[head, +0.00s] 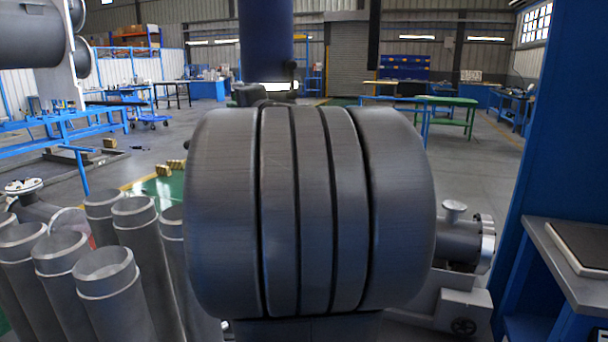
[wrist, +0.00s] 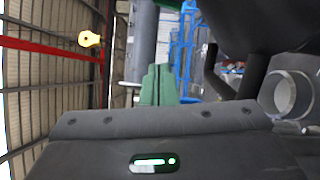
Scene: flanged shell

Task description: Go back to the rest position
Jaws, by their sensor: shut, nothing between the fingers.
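In the wrist view my gripper (wrist: 160,140) shows as a dark grey housing with screws and a green-lit indicator along the bottom edge. It is shut, with nothing held. I cannot make out its fingertips. A black shape covers the upper right of that view. In the head view I cannot make out the gripper; a big dark grey banded cylinder, which looks like part of my own arm, fills the middle and hides what is behind it.
Several upright grey tubes (head: 112,285) stand at the left. A flanged grey pipe (head: 460,240) is at the right, near a blue frame (head: 565,120) with a shelf (head: 570,225). A green table (head: 447,102) and blue benches (head: 60,125) stand farther back, with open floor between.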

